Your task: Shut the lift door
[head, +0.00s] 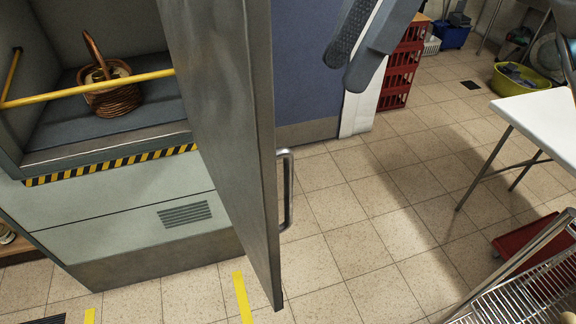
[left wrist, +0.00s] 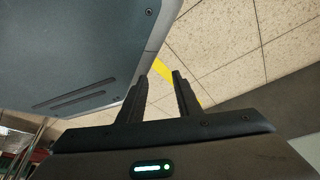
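The lift door (head: 232,130) is a tall grey panel standing open, swung out toward me and seen nearly edge-on. Its curved metal bar handle (head: 287,190) is on the right face, low in the head view. The lift (head: 120,210) is at the left, its opening uncovered. My right gripper (head: 365,60) hangs at the top, right of the door and apart from the handle; the view does not settle how far its fingers are parted. My left gripper (left wrist: 160,78) shows only in the left wrist view, fingers apart and empty above the floor.
A wicker basket (head: 113,98) stands inside the lift behind a yellow bar (head: 140,78). A white table (head: 545,120) and a wire rack (head: 530,295) are at the right. Red crates (head: 400,75) stand at the back. Tiled floor right of the door is clear.

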